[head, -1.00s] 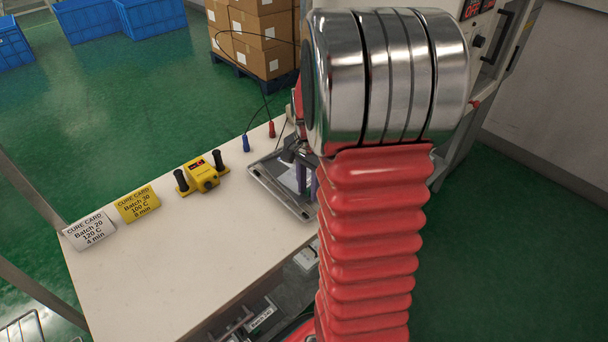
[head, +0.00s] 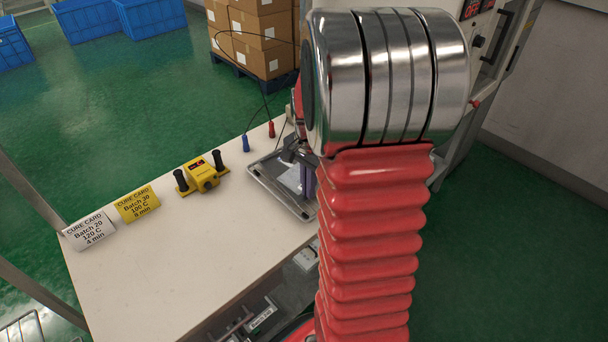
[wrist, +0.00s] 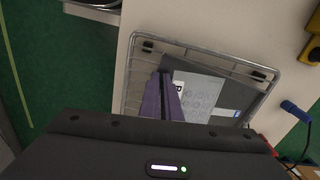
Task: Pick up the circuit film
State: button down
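The circuit film (wrist: 204,92), a pale grey sheet with a grid of round key marks and a white strip, lies at the wire tray (wrist: 127,88). In the head view the film (head: 291,178) shows partly beside my arm. My gripper (wrist: 162,97) has two purple fingers close together at the film's left edge in the wrist view. They look shut on that edge, though the contact itself is hidden. In the head view the fingers (head: 309,181) stand over the tray (head: 262,180), partly covered by my arm.
A yellow device with black handles (head: 202,175), a yellow cure card (head: 137,204) and a white one (head: 90,230) are on the bench. A machine stands at the right. The bench's front left is clear.

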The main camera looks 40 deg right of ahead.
jog(key=shift+r, duration=0.1)
notch_tip(320, 180, up, 10)
dwell(0.7)
dwell(0.5)
